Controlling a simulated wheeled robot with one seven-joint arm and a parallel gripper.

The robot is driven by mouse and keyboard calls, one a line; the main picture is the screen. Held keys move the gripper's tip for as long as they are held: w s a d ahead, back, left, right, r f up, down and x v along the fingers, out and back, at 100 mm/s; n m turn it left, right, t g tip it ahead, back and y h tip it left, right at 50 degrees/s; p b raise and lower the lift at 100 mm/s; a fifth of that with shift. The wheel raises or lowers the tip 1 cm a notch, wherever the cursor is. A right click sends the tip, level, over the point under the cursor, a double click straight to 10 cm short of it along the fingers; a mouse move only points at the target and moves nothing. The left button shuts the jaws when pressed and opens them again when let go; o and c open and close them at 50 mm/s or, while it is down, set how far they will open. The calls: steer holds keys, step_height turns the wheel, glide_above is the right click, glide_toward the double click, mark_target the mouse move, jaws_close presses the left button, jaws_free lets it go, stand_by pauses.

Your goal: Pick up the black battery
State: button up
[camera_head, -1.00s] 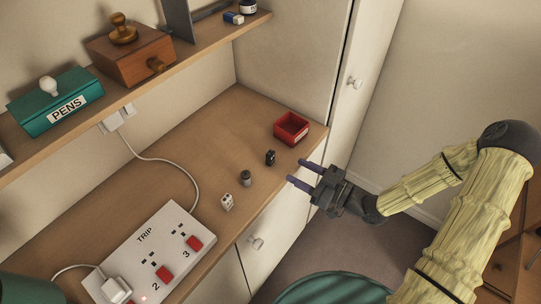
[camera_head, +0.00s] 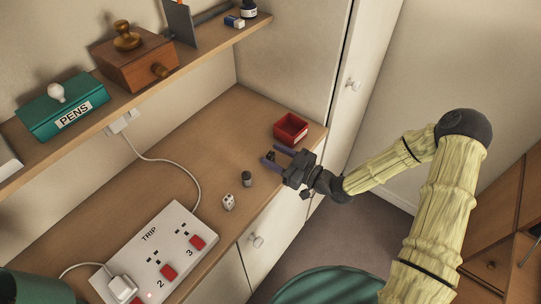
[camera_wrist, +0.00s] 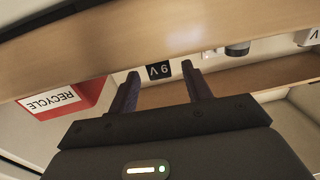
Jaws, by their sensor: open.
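The black battery (camera_head: 271,156) stands on the wooden desk top, left of the red box. In the wrist view the battery (camera_wrist: 158,71) shows "9V" markings and lies between and beyond the fingertips. My gripper (camera_head: 270,155) is open, with its purple fingers reaching in from the right, one on each side of the battery. In the wrist view both fingers (camera_wrist: 160,72) are spread with a gap around the battery. I cannot tell whether either finger touches it. The fingers partly hide the battery in the head view.
A red box (camera_head: 291,128), labelled RECYCLE in the wrist view, stands just behind. A grey cylinder (camera_head: 247,178) and a white die (camera_head: 228,202) are nearby on the left. A power strip (camera_head: 155,260) lies front left. A shelf (camera_head: 190,62) runs above the desk.

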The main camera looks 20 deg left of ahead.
mark_target(271, 154)
steer(key=shift+x, duration=1)
steer(key=c, duration=1.1)
steer(key=shift+o, duration=0.2)
steer(key=shift+d+r, duration=0.1)
steer(key=shift+r, duration=0.5)
step_height(271, 154, up, 9)
steer(key=shift+f+b, duration=0.1)
steer(key=shift+b, duration=0.25)
